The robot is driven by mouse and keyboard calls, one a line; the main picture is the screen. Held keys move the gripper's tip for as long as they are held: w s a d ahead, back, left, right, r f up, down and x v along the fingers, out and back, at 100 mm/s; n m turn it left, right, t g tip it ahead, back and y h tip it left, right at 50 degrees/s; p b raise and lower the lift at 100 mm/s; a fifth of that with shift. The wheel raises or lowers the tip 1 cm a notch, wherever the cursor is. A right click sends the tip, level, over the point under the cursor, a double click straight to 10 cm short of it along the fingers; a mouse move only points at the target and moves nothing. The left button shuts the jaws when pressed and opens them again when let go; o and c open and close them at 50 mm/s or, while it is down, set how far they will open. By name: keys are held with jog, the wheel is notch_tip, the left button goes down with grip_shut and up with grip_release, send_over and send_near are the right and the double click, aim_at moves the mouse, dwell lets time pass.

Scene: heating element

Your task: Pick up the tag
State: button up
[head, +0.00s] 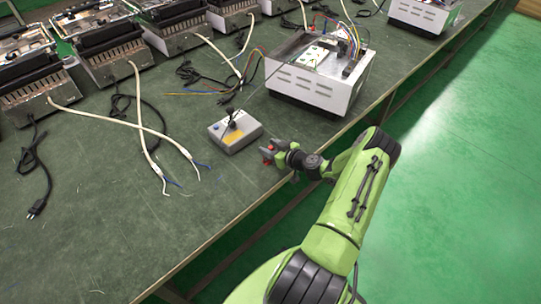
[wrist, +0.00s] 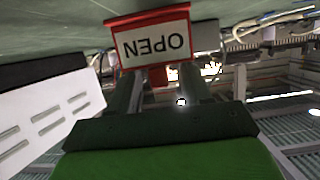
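The tag (wrist: 150,42) is a white plate with a red frame and the word OPEN, upside down in the wrist view. A small red tab (wrist: 159,76) sticks out from its edge toward me. My gripper (wrist: 163,80) has its two fingers apart, one on each side of the tab, with gaps visible. I cannot tell whether a fingertip touches the tag. In the head view my gripper (head: 270,151) is low at the table's right edge, with small red parts at its tips; the tag's face is hidden there.
A grey box with a knob (head: 235,131) sits just left of my gripper on the green table (head: 90,220). A white vented unit (head: 310,85) with loose wires stands behind. Cables lie to the left, and heater units line the back.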

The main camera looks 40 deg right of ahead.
grip_shut()
jog(key=shift+r, duration=0.1)
